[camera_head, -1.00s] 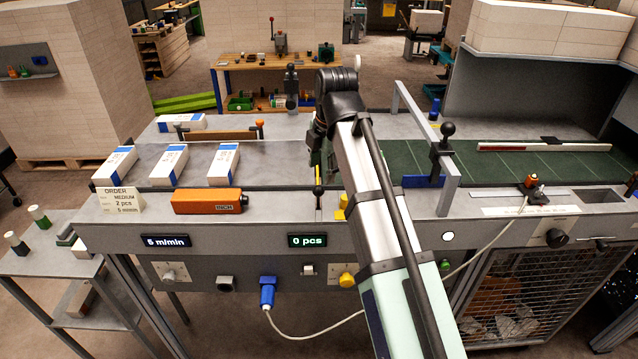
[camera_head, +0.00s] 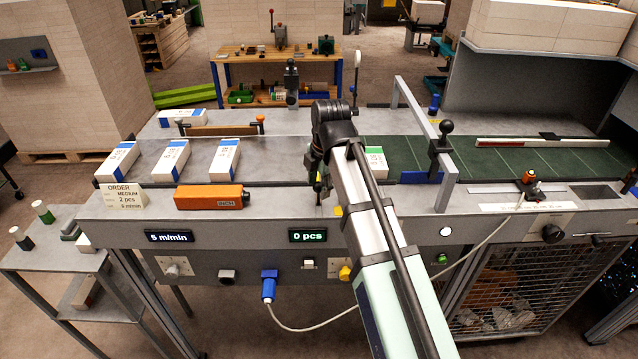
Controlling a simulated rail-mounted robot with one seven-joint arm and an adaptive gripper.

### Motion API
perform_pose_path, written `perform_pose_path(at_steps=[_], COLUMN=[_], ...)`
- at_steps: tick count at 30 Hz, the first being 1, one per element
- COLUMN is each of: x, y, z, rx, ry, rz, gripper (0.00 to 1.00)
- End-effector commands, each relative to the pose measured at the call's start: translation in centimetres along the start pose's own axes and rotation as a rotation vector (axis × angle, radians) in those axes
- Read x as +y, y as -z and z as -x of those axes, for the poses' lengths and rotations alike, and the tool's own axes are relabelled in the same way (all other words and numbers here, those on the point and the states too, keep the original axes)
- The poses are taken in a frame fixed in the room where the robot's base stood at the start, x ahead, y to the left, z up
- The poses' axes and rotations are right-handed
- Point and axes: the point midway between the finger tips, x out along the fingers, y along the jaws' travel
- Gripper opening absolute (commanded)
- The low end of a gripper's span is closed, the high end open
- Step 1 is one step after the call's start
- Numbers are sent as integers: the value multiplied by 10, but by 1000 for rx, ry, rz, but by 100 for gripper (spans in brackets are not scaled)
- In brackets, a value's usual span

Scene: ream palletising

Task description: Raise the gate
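A grey portal frame (camera_head: 414,110) spans the green belt. A blue plate (camera_head: 421,177) hangs low in it, close to the belt, and a black ball-topped handle (camera_head: 445,140) is on its near post. I take this plate to be the gate, and it looks down. My gripper (camera_head: 319,190) points down at the start of the green belt, left of the frame and apart from it. Its fingers are small, dark and partly hidden by my arm, beside a small yellow part at the conveyor's near edge. A ream with a green label (camera_head: 376,162) lies between my arm and the plate.
Several blue-and-white reams, one here (camera_head: 225,160), lie on the grey belt to the left. An orange box (camera_head: 209,197) sits on the near ledge. A wooden bar with an orange knob (camera_head: 222,129) lies behind the reams. The green belt (camera_head: 520,160) right of the frame is largely clear.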

Motion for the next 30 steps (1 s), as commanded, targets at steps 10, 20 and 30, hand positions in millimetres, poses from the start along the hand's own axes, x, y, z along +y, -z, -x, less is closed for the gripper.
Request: perform_pose_path(at_steps=[10,20,30], x=[1,7,7], y=[0,0,0], z=[6,31,31], rx=[0,0,0], ry=[0,-2,-2], rz=[0,0,0], gripper=[0,0,57])
